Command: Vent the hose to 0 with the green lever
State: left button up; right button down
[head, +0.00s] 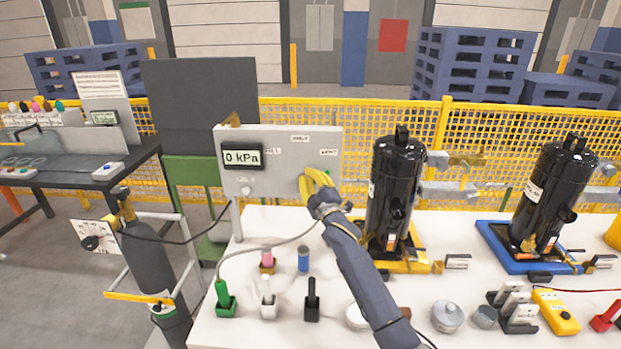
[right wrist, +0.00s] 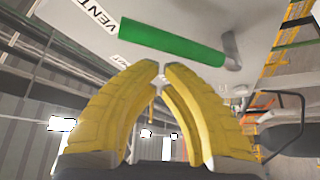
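The green lever (right wrist: 170,42) shows in the right wrist view on the grey panel, beside a VENT label (right wrist: 92,18). Its bar joins a grey pivot at its right end. My right gripper (right wrist: 161,65) has its yellow fingertips drawn together just short of the lever, with nothing seen held between them. The panel display (head: 242,157) reads 0 kPa. The grey hose (head: 265,248) curves over the table. My left gripper is not in view.
Two black compressors (head: 392,190) (head: 550,190) stand right of the panel. Green, white and black fittings (head: 226,303) stand at the table's front left. A gas cylinder (head: 147,262) stands left of the table. A yellow meter (head: 556,312) lies at front right.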

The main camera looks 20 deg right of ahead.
jog(key=s+a+f, duration=0.2)
jog(key=s, duration=0.7)
jog(key=s+d+f+m+g+h, duration=0.1)
jog(key=s+f+m+g+h, duration=0.15)
jog(key=s+f, duration=0.65)
jog(key=s+d+f+m+g+h, duration=0.15)
jog(key=s+f+g, duration=0.25)
jog(key=s+f, duration=0.5)
jog(key=s+d+f+m+g+h, duration=0.1)
jog(key=s+d+f+g, duration=0.15)
jog(key=s, duration=0.55)
jog(key=s+d+f+g+h, duration=0.15)
jog(key=s+f, duration=0.25)
jog(key=s, duration=0.5)
jog(key=s+d+f+m+g, duration=0.1)
jog(key=s+f+g, duration=0.2)
jog(key=s, duration=0.5)
jog(key=s+a+f+g+y, duration=0.2)
jog(key=a+f, duration=0.1)
jog(key=f, duration=1.4)
jog(key=s+a+f+g+y, duration=0.1)
jog(key=s+a+f+g, duration=0.15)
jog(key=f, duration=1.35)
jog(key=s+f+m+g+y, duration=0.1)
jog(key=s+f+m, duration=0.2)
jog(key=s+f, duration=1.5)
jog(key=s, duration=0.3)
jog(key=shift+f+g+y, duration=0.35)
jog(key=shift+f+g, duration=0.05)
jog(key=shift+d, duration=0.15)
